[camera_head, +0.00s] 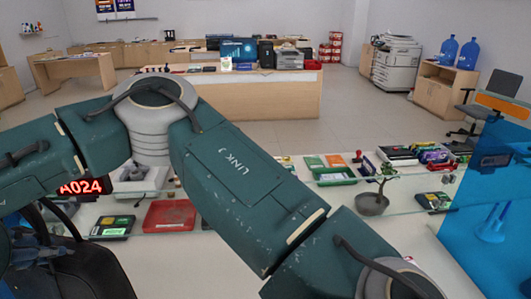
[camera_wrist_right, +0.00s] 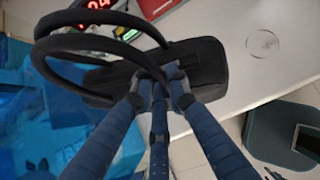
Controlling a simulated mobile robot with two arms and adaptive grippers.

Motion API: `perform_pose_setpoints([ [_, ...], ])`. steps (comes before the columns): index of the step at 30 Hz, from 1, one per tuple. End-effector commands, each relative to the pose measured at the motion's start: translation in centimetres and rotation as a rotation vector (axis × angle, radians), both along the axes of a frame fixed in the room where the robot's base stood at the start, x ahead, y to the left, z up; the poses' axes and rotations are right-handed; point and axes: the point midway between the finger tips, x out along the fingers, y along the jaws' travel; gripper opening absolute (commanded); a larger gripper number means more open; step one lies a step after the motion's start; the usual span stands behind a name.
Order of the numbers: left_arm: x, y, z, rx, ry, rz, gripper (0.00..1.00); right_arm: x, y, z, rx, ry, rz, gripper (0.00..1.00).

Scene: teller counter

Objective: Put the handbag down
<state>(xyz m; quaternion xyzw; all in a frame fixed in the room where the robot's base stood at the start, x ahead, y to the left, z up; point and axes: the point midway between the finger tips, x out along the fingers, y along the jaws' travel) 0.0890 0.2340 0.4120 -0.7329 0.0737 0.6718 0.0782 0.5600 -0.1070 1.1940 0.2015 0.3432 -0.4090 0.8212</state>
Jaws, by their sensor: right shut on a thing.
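The handbag (camera_head: 95,272) is black and shows at the lower left of the head view, partly cut off by the frame edge. In the right wrist view the handbag (camera_wrist_right: 205,62) lies across the fingertips, with its two looped handles rising to the left. My right gripper (camera_wrist_right: 160,82) is shut on the handbag near its middle. In the head view my right gripper (camera_head: 38,252) is at the left edge, against the bag. The bag is over or on the white counter (camera_wrist_right: 285,50); I cannot tell whether it touches. My left gripper is not in view.
A red tray (camera_head: 170,215) and a black card device (camera_head: 112,227) lie near the bag. A red "A024" display (camera_head: 82,187) stands behind it. A potted bonsai (camera_head: 372,203) and a blue panel (camera_head: 490,225) are at the right. The front counter looks bare in the middle.

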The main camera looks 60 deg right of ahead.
Motion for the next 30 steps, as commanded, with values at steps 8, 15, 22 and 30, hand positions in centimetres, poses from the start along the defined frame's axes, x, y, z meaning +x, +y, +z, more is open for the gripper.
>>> perform_pose_setpoints([
  [8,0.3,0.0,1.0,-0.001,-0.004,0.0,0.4,1.6,-3.8,3.3,-0.036,-0.025,-0.041,0.0],
  [15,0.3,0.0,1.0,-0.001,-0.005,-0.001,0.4,1.8,-4.2,3.5,-0.042,-0.028,-0.044,0.0],
  [22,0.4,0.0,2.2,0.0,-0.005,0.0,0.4,1.7,-4.1,1.5,-0.044,-0.022,-0.043,0.0],
  [30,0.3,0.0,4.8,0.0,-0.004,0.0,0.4,1.6,-4.1,-4.7,-0.045,-0.02,-0.042,0.0],
])
